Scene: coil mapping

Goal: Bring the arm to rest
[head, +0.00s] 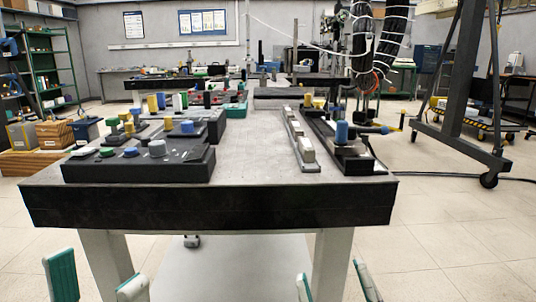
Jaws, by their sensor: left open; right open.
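My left gripper (97,282) shows at the bottom left of the head view, its two green-padded fingers apart and nothing between them. My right gripper (335,285) shows at the bottom, right of centre, with its fingers also apart and empty. Both show below the front edge of the grey-topped table (245,150), clear of the things on it. Only the fingers show; the rest of both arms is out of view.
Black blocks (140,168) with green, blue, yellow and grey knobs stand on the table's left side. A rail with white blocks (307,150) and a dark fixture with a blue cylinder (342,132) stand on the right. The table's middle is bare. A wheeled frame (460,80) stands farther right.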

